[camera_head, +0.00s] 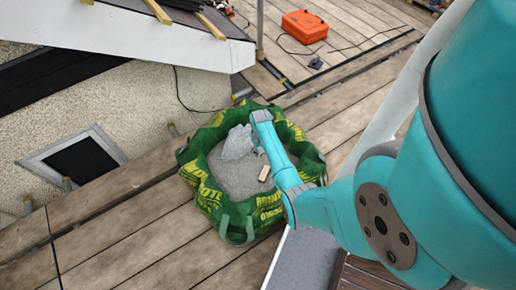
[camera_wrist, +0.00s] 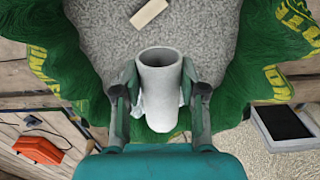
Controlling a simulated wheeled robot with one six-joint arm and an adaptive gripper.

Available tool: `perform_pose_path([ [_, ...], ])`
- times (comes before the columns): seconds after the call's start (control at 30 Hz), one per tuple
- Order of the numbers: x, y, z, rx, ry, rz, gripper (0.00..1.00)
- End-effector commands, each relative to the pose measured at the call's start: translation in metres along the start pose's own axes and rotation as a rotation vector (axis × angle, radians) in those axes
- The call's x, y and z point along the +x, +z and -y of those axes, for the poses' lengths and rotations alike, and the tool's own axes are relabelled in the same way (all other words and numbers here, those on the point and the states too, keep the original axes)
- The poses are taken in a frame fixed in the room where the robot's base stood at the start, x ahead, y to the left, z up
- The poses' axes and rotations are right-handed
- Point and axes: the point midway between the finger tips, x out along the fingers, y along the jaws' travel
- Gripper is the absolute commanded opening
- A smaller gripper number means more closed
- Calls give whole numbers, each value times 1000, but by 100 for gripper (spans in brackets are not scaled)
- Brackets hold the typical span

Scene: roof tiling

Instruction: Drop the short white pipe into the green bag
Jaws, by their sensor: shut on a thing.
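The short white pipe (camera_wrist: 158,95) is between the two fingers of my gripper (camera_wrist: 159,76) in the wrist view, its open round end showing. My gripper is shut on it and holds it over the green bag (camera_wrist: 228,95). The green bag with yellow lettering (camera_head: 238,222) stands open on the planks in the head view, with grey gravel inside. In the head view my forearm reaches over the bag's right side; I cannot make out the fingers or the pipe there.
A pale crumpled sheet (camera_head: 238,143) and a small light block (camera_head: 264,173) lie on the gravel. An orange case (camera_head: 305,26) with a cable stands farther back. A framed roof window (camera_head: 73,156) is at left. Bare planks (camera_head: 140,240) surround the bag.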

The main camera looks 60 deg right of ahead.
Motion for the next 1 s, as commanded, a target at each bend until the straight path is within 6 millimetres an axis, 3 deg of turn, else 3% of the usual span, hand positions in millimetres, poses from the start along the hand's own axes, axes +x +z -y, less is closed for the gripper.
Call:
perform_pose_path([
  [0.4,41,-1,1,-1,0,1,15],
  [0.83,49,-1,1,-1,0,-1,15],
  [0.87,49,-1,1,-1,0,-1,44],
  [0.97,49,-1,1,-1,0,-1,69],
  [1.0,49,-1,1,-1,0,-1,70],
])
